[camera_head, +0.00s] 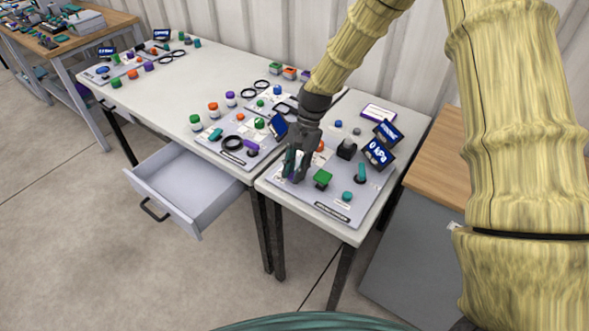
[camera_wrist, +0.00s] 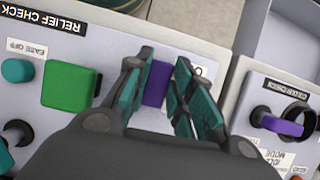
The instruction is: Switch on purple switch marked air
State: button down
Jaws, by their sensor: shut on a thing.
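A purple switch (camera_wrist: 157,84) shows in the wrist view between the teal-padded fingers of my gripper (camera_wrist: 158,92). The gripper is shut on it, one finger on each side. Its label is mostly covered by a finger, so I cannot read "air" or tell whether the switch is on. In the head view my gripper (camera_head: 296,168) reaches down to the left part of the near grey panel (camera_head: 330,206), and it hides the switch there.
A green square block (camera_head: 322,179) and teal knob (camera_head: 347,196) stand right of my gripper. Behind them are a black block (camera_head: 346,149) and a screen reading 0 kPa (camera_head: 379,153). Another panel (camera_head: 231,156) lies left, above an open drawer (camera_head: 187,185).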

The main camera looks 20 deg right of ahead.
jog(key=c, duration=1.2)
grip_release()
jog(key=shift+c, duration=0.2)
jog(key=shift+r, duration=0.1)
jog(key=v, duration=1.2)
